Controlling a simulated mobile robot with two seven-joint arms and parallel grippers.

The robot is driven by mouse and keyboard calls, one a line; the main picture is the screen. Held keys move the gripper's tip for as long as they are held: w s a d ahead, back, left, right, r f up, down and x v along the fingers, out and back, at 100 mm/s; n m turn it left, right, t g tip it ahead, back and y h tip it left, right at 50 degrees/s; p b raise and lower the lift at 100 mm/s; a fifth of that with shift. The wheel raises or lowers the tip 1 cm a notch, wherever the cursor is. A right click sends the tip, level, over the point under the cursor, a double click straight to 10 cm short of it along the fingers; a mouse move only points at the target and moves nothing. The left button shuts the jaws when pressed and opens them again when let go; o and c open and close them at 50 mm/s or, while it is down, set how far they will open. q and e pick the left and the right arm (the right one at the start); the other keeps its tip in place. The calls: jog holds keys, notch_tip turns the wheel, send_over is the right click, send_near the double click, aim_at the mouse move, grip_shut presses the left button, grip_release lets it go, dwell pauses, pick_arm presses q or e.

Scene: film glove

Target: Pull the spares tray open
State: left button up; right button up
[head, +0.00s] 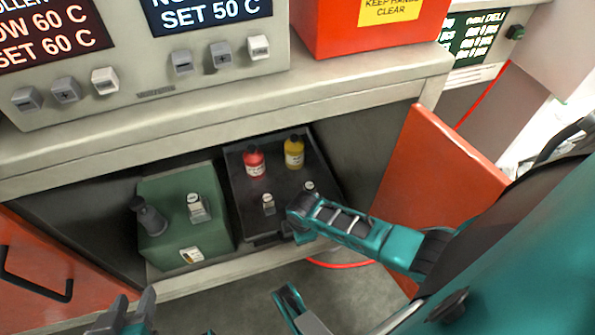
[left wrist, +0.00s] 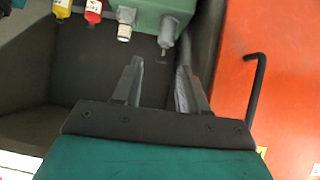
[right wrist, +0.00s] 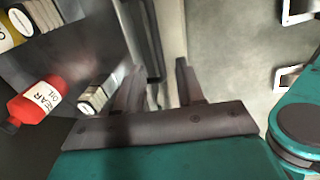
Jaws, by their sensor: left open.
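The spares tray is the dark tray (head: 245,190) on the cabinet floor. It holds a red bottle (head: 254,162), a yellow bottle (head: 294,152) and small pale-capped items (head: 268,203). My right gripper (head: 300,208) is at the tray's front right corner area. In the right wrist view its fingers (right wrist: 158,82) are apart, with the tray's dark front edge (right wrist: 152,40) ahead of and between them. Whether they touch it I cannot tell. My left gripper (head: 130,312) is open and empty, low at the left in the head view, away from the tray.
A green box (head: 165,190) with a grey fitting (head: 149,216) stands left of the tray. Orange doors stand open at left (head: 50,285) and right (head: 430,170). The counter edge (head: 220,112) overhangs above.

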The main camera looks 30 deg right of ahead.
jog(key=shift+w+d+f+b, duration=0.15)
jog(key=shift+f+b, duration=0.3)
jog(key=shift+f, duration=0.55)
jog(key=shift+w+a+f+b, duration=0.1)
jog(key=shift+w+f+b, duration=0.25)
jog(key=shift+f, duration=0.6)
jog(key=shift+s, duration=0.1)
grip_shut()
